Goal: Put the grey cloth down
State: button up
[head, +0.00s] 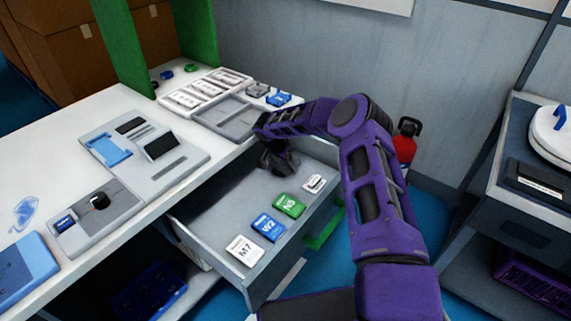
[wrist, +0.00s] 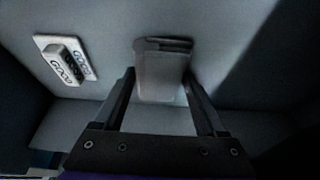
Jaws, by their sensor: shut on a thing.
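My gripper (head: 277,160) reaches down into the back of the open drawer (head: 222,197). In the wrist view, my gripper (wrist: 160,76) has its two fingers on either side of the grey cloth (wrist: 162,62), a folded, pale grey piece. The cloth is held close over or against the drawer floor; I cannot tell whether it touches. In the head view the cloth is hidden behind the gripper and arm or too dark to make out.
In the drawer are a white block (head: 244,251), blue block (head: 267,227), green block (head: 289,205) and small white connector piece (head: 315,183), which also shows in the wrist view (wrist: 66,60). A grey tray (head: 222,119) lies on the counter above. The drawer's left floor is clear.

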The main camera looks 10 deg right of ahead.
jog(key=o, duration=1.1)
jog(key=shift+f, duration=0.1)
jog(key=shift+o, duration=0.2)
jog(key=shift+p, duration=0.35)
jog(key=shift+a+r, duration=0.1)
jog(key=shift+r, duration=0.3)
jog(key=p+v, duration=0.1)
jog(key=v, duration=1.5)
jog(key=shift+s+a+r, duration=0.2)
